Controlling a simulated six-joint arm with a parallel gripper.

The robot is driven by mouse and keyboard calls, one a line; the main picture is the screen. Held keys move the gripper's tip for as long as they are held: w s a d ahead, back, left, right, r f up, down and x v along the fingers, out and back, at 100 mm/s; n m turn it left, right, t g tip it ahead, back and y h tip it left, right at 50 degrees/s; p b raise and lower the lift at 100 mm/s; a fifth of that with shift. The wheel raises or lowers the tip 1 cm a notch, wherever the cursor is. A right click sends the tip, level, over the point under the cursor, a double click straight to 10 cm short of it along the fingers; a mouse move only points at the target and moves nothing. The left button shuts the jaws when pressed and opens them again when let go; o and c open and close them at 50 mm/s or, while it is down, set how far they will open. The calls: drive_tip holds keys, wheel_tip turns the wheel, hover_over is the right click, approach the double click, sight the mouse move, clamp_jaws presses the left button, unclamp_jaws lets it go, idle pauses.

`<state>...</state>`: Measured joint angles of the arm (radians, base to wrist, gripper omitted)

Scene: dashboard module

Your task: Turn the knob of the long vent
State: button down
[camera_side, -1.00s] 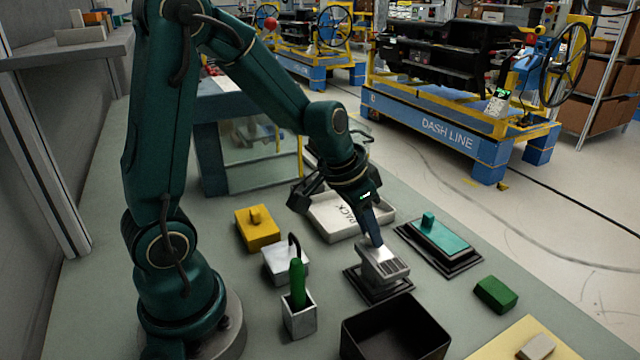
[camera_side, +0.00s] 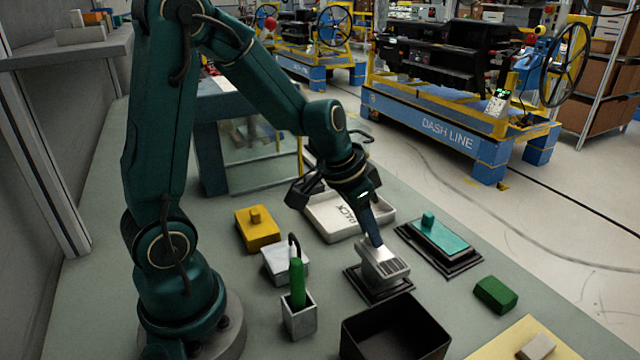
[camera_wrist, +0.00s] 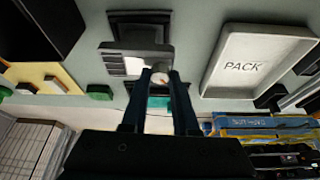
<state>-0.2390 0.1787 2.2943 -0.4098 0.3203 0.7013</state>
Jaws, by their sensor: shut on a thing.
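A grey vent (camera_side: 388,266) with a slatted face sits on a dark square base (camera_side: 385,293). It also shows in the wrist view (camera_wrist: 125,62), with pale slats. My gripper (camera_side: 377,243) is over the vent, pointing down. In the wrist view my gripper (camera_wrist: 159,76) is shut on a round pale knob (camera_wrist: 158,79) with a small orange mark, at the vent's edge. In the side view the fingers hide the knob.
A teal block (camera_side: 441,238) on a dark base stands close to the right. A white PACK tray (camera_side: 325,226) lies behind. A black bin (camera_side: 395,330) is in front. A green block (camera_side: 495,294), a yellow block (camera_side: 257,232) and a grey holder (camera_side: 298,318) with a green item stand around.

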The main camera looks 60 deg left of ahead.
drive_tip(key=shift+w+a+m+g+h, duration=0.15)
drive_tip(key=shift+m+h, duration=0.35)
drive_tip(key=shift+m, duration=0.8)
drive_tip(key=shift+s+a+m+g+h, duration=0.15)
drive_tip(key=shift+m+h, duration=0.35)
drive_tip(key=shift+m, duration=0.8)
idle(4.3)
drive_tip(key=shift+w+d, duration=0.1)
idle(0.6)
drive_tip(key=c, duration=0.7)
unclamp_jaws()
drive_tip(key=shift+o, duration=0.2)
